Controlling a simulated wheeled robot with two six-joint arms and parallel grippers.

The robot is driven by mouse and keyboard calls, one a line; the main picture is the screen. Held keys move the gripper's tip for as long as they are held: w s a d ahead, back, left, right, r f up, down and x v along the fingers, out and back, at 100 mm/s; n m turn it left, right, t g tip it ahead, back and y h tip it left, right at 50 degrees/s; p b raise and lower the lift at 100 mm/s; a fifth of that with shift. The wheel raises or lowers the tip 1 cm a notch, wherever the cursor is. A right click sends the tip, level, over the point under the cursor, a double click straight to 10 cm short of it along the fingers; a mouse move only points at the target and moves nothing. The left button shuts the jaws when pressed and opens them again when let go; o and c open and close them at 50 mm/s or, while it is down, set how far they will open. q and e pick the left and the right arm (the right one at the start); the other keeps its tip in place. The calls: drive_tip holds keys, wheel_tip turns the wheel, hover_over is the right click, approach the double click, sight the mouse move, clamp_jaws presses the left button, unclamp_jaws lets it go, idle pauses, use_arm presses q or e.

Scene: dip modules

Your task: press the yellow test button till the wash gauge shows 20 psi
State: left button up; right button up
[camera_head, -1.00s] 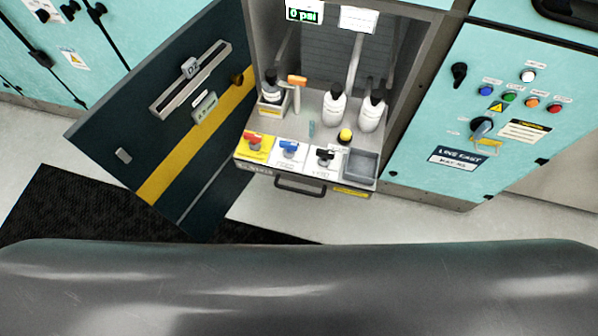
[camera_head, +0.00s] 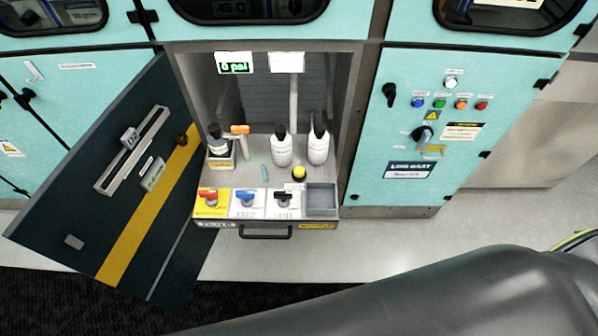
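The yellow test button (camera_head: 299,173) sits on the pulled-out shelf of the open cabinet, at the right, in front of the white bottles. The wash gauge (camera_head: 235,65) is a small display at the top left of the cabinet opening and reads 0 psi in green. Nothing touches the button. Neither of my grippers is in view.
Red (camera_head: 208,196), blue (camera_head: 246,199) and black (camera_head: 283,200) valve handles line the shelf front beside a grey tray (camera_head: 321,213). White bottles (camera_head: 281,149) stand behind. The open dark door (camera_head: 75,200) blocks the left. The floor right of the shelf is clear.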

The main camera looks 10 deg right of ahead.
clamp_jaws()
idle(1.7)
